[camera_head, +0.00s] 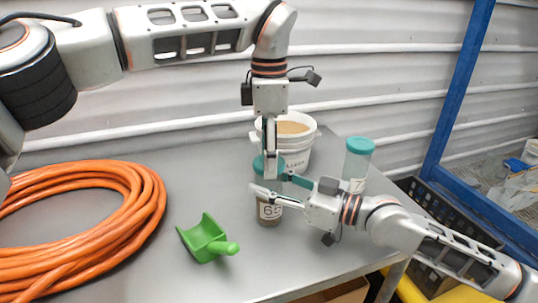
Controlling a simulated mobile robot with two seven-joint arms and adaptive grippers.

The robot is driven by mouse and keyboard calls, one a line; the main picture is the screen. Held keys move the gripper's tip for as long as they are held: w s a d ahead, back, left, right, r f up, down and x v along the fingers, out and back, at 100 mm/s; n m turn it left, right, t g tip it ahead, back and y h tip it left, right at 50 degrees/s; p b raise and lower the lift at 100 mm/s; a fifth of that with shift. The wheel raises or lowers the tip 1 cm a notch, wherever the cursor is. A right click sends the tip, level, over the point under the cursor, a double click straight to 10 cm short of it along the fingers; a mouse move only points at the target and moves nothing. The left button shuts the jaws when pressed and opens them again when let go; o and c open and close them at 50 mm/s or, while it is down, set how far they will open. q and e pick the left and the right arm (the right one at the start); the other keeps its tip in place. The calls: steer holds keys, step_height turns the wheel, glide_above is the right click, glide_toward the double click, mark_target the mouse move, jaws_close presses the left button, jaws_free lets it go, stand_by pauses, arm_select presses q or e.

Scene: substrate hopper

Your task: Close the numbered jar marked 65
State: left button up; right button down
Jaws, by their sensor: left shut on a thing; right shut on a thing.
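The jar marked 65 (269,212) stands upright on the grey table, with brown contents and a white label. My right gripper (268,188) comes in from the right and is shut on the jar's body. A teal lid (260,168) is at the jar's top. My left gripper (270,166) points straight down from above and is shut on this lid. The fingers hide much of the lid and the jar's rim, so I cannot tell whether the lid is seated or just above the rim.
A second jar (357,168) with a teal lid stands to the right. A white bucket (297,158) of brown substrate stands behind. A green scoop (207,240) and a coiled orange hose (140,215) lie on the left. A black crate (440,212) is beyond the table's right edge.

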arm_select(q)
steer(key=m, duration=0.5)
steer(key=shift+m, duration=0.3)
steer(key=m, duration=0.6)
steer(key=shift+m, duration=0.4)
steer(key=m, duration=0.8)
steer(key=shift+m, duration=0.3)
steer(key=o, duration=0.8)
steer(key=shift+c, duration=0.4)
